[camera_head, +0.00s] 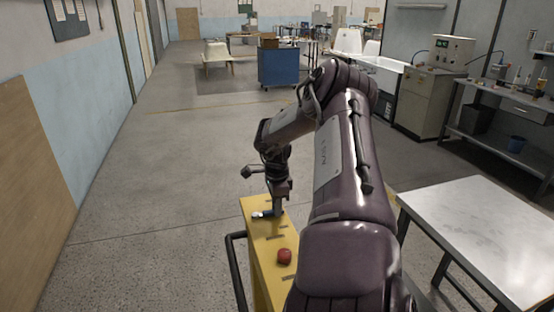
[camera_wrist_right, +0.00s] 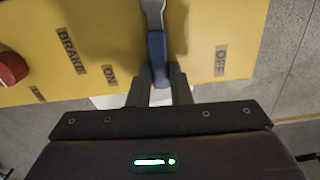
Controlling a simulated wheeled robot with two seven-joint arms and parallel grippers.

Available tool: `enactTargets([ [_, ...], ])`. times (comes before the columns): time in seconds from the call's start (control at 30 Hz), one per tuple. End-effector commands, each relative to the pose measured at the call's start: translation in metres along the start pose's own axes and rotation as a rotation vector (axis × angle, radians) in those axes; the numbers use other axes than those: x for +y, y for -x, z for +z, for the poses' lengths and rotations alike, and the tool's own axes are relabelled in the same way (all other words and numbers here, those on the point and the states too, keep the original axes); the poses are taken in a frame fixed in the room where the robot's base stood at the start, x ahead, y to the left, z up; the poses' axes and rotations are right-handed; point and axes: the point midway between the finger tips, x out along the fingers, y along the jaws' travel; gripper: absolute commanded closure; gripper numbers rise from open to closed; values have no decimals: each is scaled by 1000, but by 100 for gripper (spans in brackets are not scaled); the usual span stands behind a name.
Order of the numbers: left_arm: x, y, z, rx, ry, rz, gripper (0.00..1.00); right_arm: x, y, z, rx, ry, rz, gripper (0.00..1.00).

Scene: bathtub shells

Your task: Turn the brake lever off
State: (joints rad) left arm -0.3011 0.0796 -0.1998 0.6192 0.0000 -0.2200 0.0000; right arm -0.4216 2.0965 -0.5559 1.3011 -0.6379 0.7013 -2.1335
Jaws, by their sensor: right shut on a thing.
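The brake lever has a metal shaft and a blue handle (camera_wrist_right: 157,48). It stands out from a yellow panel (camera_wrist_right: 90,20) between the ON label (camera_wrist_right: 109,75) and the OFF label (camera_wrist_right: 220,62). My right gripper (camera_wrist_right: 160,84) has its two fingers closed around the end of the blue handle. In the head view, my right gripper (camera_head: 278,208) reaches down to the top of the yellow console (camera_head: 262,262), where a bit of the blue lever (camera_head: 262,214) shows. My left gripper is not in view.
A red button (camera_head: 284,256) sits on the console nearer to me, by the BRAKE label (camera_wrist_right: 70,50). A dark rail (camera_head: 236,265) runs along the console's left side. A metal-topped table (camera_head: 490,235) stands to the right. The floor to the left is clear.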

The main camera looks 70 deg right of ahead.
Motion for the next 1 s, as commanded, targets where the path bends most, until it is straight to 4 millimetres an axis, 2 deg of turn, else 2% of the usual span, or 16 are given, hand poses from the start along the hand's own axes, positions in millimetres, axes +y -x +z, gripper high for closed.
enactTargets([
  [0.23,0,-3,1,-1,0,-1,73,-6,1,0,0,61,-4,100],
  [0.7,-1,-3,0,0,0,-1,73,-7,2,1,-1,75,-6,100],
  [0.73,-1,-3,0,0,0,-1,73,-7,2,1,-1,75,-6,78],
  [0.8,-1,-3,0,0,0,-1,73,-7,2,1,-1,74,-6,69],
  [0.87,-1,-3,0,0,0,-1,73,-6,2,1,-1,73,-5,61],
  [1.0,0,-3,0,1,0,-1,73,-6,1,1,-1,72,-3,60],
])
